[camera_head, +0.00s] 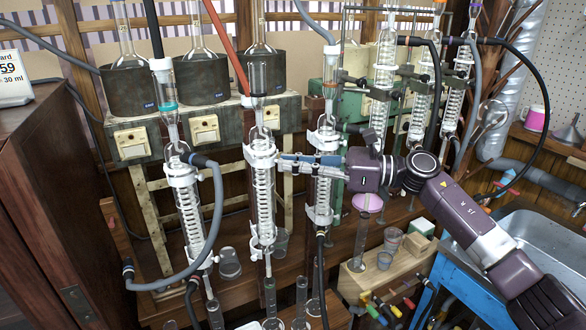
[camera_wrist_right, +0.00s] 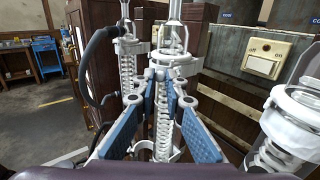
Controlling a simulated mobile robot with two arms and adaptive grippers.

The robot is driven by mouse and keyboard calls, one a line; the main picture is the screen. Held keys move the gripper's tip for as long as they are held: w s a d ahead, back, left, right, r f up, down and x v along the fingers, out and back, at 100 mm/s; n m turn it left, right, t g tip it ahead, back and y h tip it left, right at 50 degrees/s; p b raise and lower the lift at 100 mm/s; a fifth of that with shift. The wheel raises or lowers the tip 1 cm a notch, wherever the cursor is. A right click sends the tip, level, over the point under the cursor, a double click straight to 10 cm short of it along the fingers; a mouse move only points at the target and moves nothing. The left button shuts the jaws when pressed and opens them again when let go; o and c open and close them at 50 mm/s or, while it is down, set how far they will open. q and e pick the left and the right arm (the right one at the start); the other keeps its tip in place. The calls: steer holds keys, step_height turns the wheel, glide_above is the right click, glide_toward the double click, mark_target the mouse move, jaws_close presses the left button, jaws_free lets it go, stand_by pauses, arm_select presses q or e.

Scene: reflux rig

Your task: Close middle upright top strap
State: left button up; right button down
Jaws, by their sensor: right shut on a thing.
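The middle upright (camera_head: 265,228) carries a clear glass coil condenser (camera_head: 263,195) behind the bench front. Its white top strap (camera_head: 262,148) sits around the condenser's upper end; it also shows in the wrist view (camera_wrist_right: 174,58). My right gripper (camera_head: 283,163) reaches in from the right, with its fingertips at this strap. In the wrist view the fingers of my right gripper (camera_wrist_right: 161,82) converge on the strap's front side, shut on it. The exact contact and the strap's latch are partly hidden by the fingertips. My left gripper is not in view.
A left condenser (camera_head: 190,210) with a grey hose (camera_head: 218,215) and a right condenser (camera_head: 322,190) stand close on either side. My right forearm passes in front of the right one. Heating mantles (camera_head: 203,78) stand behind. Beakers (camera_head: 230,262) and a wooden rack (camera_head: 372,278) lie below.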

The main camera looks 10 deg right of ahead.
steer(key=c, duration=2)
jaws_free()
steer(key=shift+a, duration=0.1)
steer(key=v, duration=1.2)
